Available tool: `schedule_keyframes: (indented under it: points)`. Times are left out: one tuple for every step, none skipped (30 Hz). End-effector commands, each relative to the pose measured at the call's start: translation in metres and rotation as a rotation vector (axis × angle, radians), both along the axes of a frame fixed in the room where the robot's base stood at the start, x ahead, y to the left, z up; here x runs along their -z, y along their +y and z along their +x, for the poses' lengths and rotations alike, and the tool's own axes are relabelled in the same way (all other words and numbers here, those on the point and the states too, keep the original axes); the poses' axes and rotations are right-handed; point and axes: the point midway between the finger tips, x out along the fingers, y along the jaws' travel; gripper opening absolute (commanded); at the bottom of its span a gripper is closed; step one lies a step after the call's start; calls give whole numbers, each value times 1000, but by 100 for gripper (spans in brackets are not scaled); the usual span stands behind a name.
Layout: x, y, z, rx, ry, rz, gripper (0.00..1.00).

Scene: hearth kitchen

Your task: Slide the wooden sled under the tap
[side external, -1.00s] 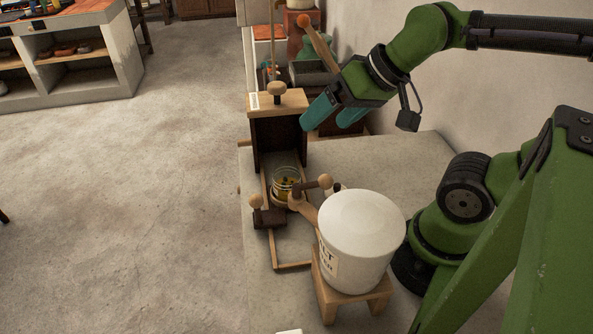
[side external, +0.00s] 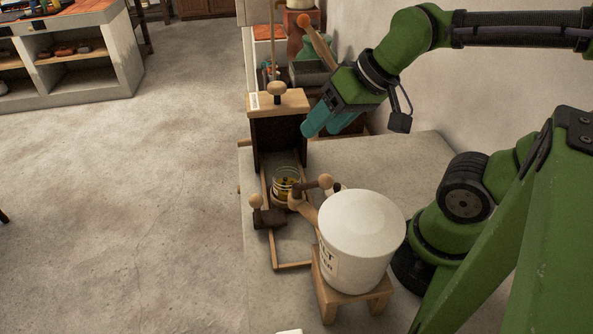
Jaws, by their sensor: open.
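A glass jar with yellowish contents (side external: 285,184) sits between wooden rails (side external: 274,246), close to the tap. The wooden tap (side external: 307,210) sticks out from the white crock (side external: 362,235) toward the rails. A dark brown block (side external: 270,217) with a pale round knob (side external: 256,201) lies across the rails just in front of the jar. I cannot tell whether this block is part of the sled; the jar hides most of what is under it. My gripper (side external: 329,124) is open and empty, in the air right of the dark wooden gate, apart from the jar and rails.
The dark upright gate (side external: 279,142) with a pale wooden top and knob stands behind the jar. The crock rests on a small wooden stool (side external: 353,300). An orange-tipped wooden handle (side external: 316,38) rises behind my gripper. The counter (side external: 392,162) right of the gate is bare.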

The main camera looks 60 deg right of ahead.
Motion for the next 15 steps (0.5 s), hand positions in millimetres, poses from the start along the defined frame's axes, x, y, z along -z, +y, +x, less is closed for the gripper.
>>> schedule_keyframes:
  points:
    - [3, 6, 9, -32, 33, -30, 56]
    - [4, 10, 14, -66, 56, -60, 56]
    - [6, 17, 22, -145, 86, -118, 56]
    - [7, 24, 28, -227, 111, -171, 56]
    - [8, 30, 34, -327, 133, -231, 56]
    - [9, 39, 42, -477, 162, -315, 56]
    - [10, 46, 47, -589, 179, -370, 56]
    - [11, 52, 51, -699, 196, -422, 56]
    - [12, 60, 56, -842, 212, -481, 56]
    - [13, 66, 60, -949, 223, -523, 56]
    - [14, 71, 64, -1056, 233, -561, 56]
    - [15, 78, 68, -1198, 242, -607, 56]
    - [15, 83, 72, -1303, 248, -639, 56]
    - [16, 88, 74, -1407, 250, -667, 56]
    - [16, 95, 79, -1544, 250, -701, 56]
